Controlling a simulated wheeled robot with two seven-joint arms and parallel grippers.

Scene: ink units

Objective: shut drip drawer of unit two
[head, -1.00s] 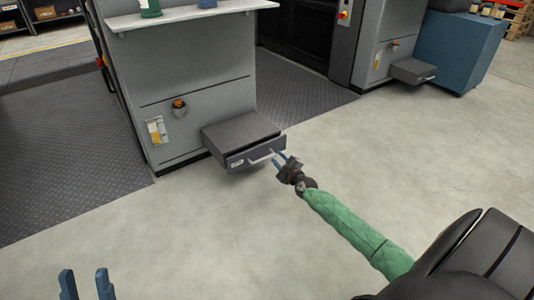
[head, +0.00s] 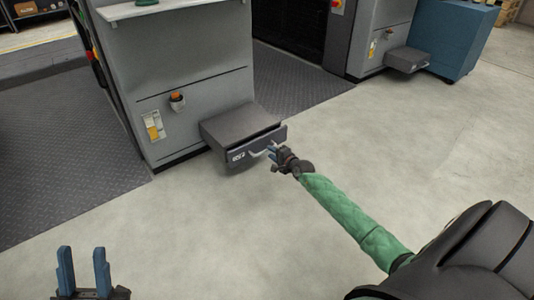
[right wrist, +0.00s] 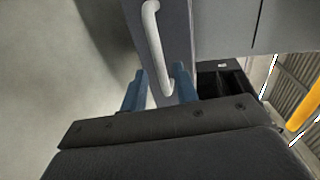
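The grey drip drawer (head: 240,125) sticks out low from the near grey unit (head: 190,85). Its front has a small white label, too small to read surely, and a pale bar handle (head: 262,149). My right gripper (head: 272,152) is at the right part of this handle. In the right wrist view, the handle (right wrist: 153,40) runs down between the two blue fingers of my right gripper (right wrist: 158,88). The fingers stand apart; whether either touches the handle is unclear. My left gripper (head: 84,268) is open and empty at the bottom left, away from the drawer.
A second grey unit (head: 375,40) with its own protruding drawer (head: 408,59) stands at the back right, beside a blue cabinet (head: 455,40). Dark treadplate (head: 60,150) lies left of the near unit. The concrete floor before the drawer is clear.

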